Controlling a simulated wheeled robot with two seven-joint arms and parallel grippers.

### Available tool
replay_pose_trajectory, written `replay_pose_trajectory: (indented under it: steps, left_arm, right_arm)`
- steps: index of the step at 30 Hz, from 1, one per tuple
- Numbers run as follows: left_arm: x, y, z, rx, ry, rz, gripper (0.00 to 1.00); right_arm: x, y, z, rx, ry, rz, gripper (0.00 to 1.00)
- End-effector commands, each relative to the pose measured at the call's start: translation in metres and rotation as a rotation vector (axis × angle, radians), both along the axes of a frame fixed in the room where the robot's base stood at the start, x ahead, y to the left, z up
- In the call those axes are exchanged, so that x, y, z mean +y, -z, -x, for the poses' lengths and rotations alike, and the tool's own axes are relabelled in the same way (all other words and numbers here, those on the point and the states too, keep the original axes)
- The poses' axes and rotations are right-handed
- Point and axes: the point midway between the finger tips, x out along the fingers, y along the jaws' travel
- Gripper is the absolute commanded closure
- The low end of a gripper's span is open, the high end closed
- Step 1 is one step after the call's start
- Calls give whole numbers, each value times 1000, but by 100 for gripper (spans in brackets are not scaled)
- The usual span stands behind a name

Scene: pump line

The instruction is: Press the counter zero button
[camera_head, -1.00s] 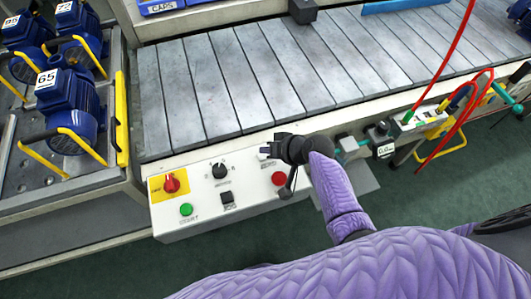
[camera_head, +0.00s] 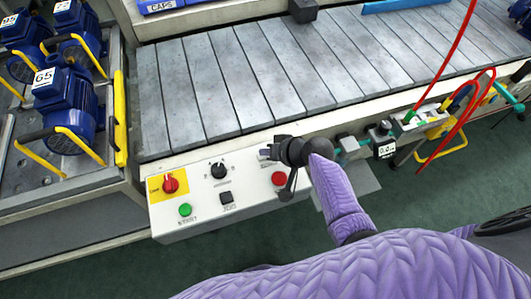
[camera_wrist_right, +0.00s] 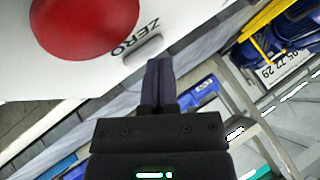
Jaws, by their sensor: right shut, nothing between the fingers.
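The control panel (camera_head: 240,205) is a white box on the front of the conveyor. A small grey button (camera_head: 264,153) sits at its upper right, beside my right gripper (camera_head: 276,154). In the right wrist view a small grey button (camera_wrist_right: 143,48) lies next to the printed word ZERO and near a large red button (camera_wrist_right: 84,22). My right gripper's dark fingers (camera_wrist_right: 160,66) are shut and empty, with their tips just below the grey button in that picture. I cannot tell whether they touch the panel. My left gripper is not in view.
Blue motors (camera_head: 65,100) stand left. Hoses hang right.

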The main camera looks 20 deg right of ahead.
Motion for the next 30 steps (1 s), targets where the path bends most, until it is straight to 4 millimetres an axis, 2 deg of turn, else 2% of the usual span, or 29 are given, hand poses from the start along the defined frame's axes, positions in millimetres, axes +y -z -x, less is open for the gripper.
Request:
replay_pose_trajectory:
  steps: [22, 30]
  left_arm:
    - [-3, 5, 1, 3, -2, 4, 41]
    - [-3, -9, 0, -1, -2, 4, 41]
  right_arm:
    - [0, 6, 0, 0, 0, 0, 100]
    - [0, -8, 0, 0, 1, 1, 100]
